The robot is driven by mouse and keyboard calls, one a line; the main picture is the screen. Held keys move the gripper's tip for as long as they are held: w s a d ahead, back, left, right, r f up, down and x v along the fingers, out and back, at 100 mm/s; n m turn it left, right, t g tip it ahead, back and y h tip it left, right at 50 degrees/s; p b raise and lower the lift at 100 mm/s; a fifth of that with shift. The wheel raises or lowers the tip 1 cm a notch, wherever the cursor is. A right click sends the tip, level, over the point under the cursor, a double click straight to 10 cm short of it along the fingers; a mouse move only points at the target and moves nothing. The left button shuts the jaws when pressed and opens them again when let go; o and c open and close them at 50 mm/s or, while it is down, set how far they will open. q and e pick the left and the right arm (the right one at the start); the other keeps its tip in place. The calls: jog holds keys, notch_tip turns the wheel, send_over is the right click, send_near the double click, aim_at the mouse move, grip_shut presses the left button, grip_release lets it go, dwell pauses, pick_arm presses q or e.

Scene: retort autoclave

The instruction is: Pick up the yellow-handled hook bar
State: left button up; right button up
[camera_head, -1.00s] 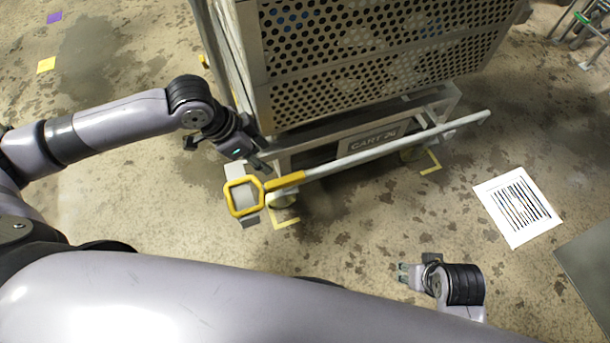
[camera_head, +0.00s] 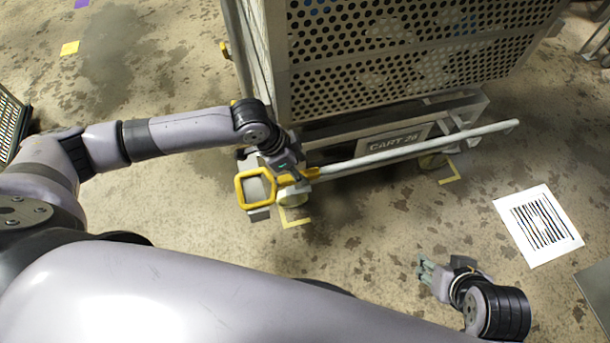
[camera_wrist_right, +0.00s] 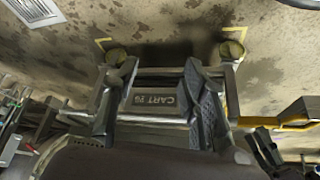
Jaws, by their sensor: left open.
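The hook bar (camera_head: 420,147) is a long pale rod with a yellow looped handle (camera_head: 239,190) at its left end. It lies along the front of the cart's base in the head view. My left gripper (camera_head: 297,178) is open at the yellow grip beside the loop, with its fingers over or around it; I cannot tell whether they touch. Part of the grip is hidden by the fingers. The handle also shows at the right of the right wrist view (camera_wrist_right: 290,127). My right gripper (camera_head: 424,268) is open and empty above the floor, away from the bar.
The perforated cart (camera_head: 400,60) marked CART 26 stands behind the bar, its wheels by yellow floor marks (camera_head: 297,223). A white barcode sheet (camera_head: 538,225) lies on the floor at right. A grey plate edge (camera_head: 597,290) is at lower right.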

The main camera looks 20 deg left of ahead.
aim_at(305, 173)
pick_arm(q)
jog(key=b+x, duration=0.1)
jog(key=x, duration=0.3)
jog(key=shift+w+f+b, duration=0.1)
jog(key=shift+b, duration=0.25)
jog(key=shift+d, duration=0.1)
pick_arm(e)
jog(key=w+a+r+t+y, duration=0.1)
jog(key=w+a+r+t, duration=0.2)
jog(key=w, duration=0.5)
jog(key=shift+w+r+t, duration=0.25)
jog(key=shift+r+t, duration=0.6)
jog(key=shift+t, duration=0.15)
pick_arm(q)
grip_shut()
pick_arm(e)
jog(key=shift+d, duration=0.1)
